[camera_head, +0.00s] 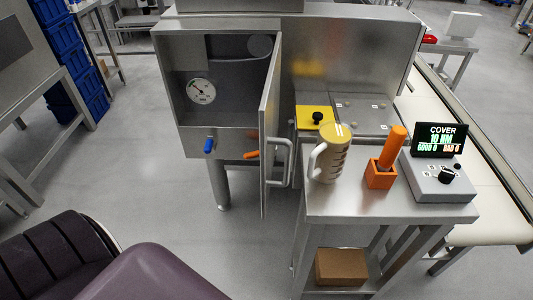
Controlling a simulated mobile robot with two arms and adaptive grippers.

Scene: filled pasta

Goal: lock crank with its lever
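A steel machine cabinet (164,74) stands in the middle with its door (269,120) swung open toward me. On its front panel are a small blue lever (209,143), pointing down, and an orange handle (251,154), partly hidden by the door edge. Which of these is the crank's lever I cannot tell, and no crank is clearly recognisable. Neither of my grippers is in view; dark purple parts at the bottom left look like my own arm.
A steel side table (345,207) holds a measuring jug (327,155), an orange-handled tool in an orange block (380,179), and a display box (437,187). A yellow plate (306,118) with a black knob lies behind. A conveyor (490,165) runs along the right.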

